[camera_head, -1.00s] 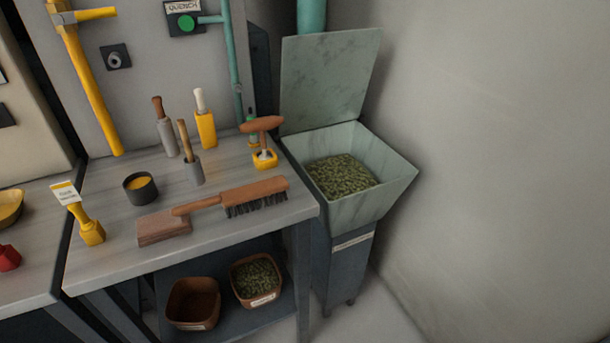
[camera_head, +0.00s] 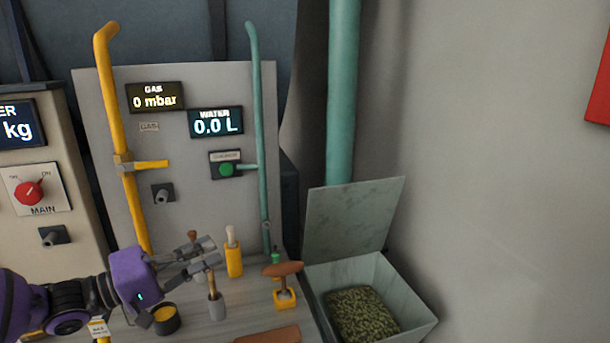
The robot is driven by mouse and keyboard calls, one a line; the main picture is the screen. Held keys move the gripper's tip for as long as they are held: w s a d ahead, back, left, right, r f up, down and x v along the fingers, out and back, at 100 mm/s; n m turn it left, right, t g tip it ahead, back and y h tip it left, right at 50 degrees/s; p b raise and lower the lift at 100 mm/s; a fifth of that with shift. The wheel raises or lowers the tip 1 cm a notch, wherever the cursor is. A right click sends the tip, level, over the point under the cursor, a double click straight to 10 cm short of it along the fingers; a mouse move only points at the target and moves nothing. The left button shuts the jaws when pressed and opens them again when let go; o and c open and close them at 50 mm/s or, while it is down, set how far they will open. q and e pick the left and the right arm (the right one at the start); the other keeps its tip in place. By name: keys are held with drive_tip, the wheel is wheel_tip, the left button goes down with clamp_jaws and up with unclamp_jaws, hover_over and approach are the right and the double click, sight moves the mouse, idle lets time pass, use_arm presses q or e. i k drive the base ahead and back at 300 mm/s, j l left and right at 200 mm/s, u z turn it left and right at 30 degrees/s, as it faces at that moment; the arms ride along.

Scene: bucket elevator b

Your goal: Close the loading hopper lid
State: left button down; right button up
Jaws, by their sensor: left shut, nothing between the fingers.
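The loading hopper (camera_head: 407,318) stands at the lower right, a pale green-grey open bin with green pellets (camera_head: 362,314) inside. Its flat lid (camera_head: 352,220) stands raised, tilted up at the back of the bin, in front of a teal vertical pipe. My left gripper (camera_head: 212,250) reaches in from the lower left above the workbench, shut and empty. It is well to the left of the hopper and lid and touches neither. My right gripper is not in view.
The bench (camera_head: 232,329) carries a yellow-handled tool holder (camera_head: 234,258), a dark cup (camera_head: 166,319) and a T-handled tool (camera_head: 283,284). A panel with yellow and teal pipes (camera_head: 263,150) rises behind.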

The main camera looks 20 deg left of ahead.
sight(346, 220)
drive_tip(key=i, duration=0.95)
